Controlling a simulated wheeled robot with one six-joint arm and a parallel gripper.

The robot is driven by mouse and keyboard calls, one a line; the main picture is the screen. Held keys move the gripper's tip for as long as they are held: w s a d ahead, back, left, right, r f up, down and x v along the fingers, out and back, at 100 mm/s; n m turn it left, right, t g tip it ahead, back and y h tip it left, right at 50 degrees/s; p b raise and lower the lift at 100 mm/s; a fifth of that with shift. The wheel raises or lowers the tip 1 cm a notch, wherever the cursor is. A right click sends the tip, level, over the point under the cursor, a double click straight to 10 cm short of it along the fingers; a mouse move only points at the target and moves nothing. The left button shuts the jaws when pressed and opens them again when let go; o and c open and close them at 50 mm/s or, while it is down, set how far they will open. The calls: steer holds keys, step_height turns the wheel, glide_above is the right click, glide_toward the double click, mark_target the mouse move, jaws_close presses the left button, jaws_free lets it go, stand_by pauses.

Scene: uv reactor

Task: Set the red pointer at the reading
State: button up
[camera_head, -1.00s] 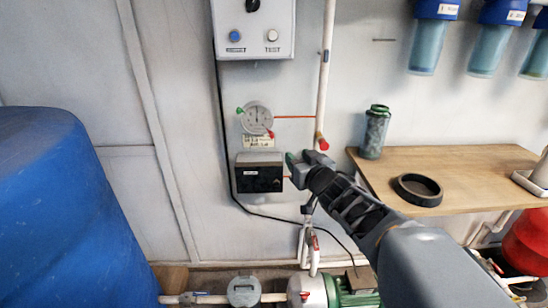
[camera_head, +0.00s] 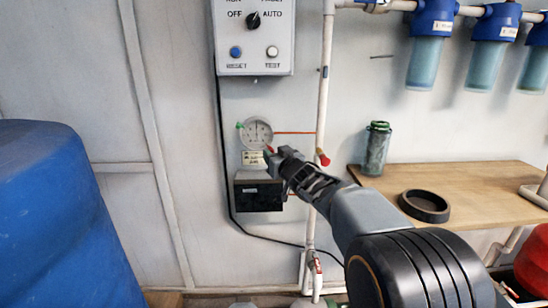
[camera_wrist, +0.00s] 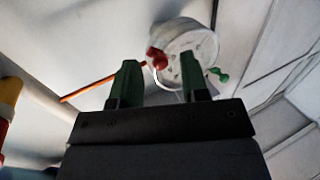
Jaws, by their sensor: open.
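The round white gauge (camera_head: 257,131) hangs on the wall below the control box. It also shows in the wrist view (camera_wrist: 190,46), tilted. Its red pointer knob (camera_head: 270,149) is at the lower right of the rim, and a green knob (camera_head: 239,125) is at the left. In the wrist view the red knob (camera_wrist: 157,58) appears between the two green fingertips, and the green knob (camera_wrist: 218,75) is to their right. My gripper (camera_head: 272,156) is open, just below the gauge. I cannot tell whether it touches the red knob. The dial reading is too small to tell.
A paper label (camera_head: 253,157) sits under the gauge, partly behind my gripper. A black box (camera_head: 258,195) is below it. An orange line (camera_head: 295,132) runs from the gauge to a white vertical pipe (camera_head: 324,100). A wooden shelf (camera_head: 470,180) is at the right.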

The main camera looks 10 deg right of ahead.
steer(key=shift+w+a, duration=0.1)
steer(key=shift+w, duration=0.2)
jaws_close()
stand_by(0.5)
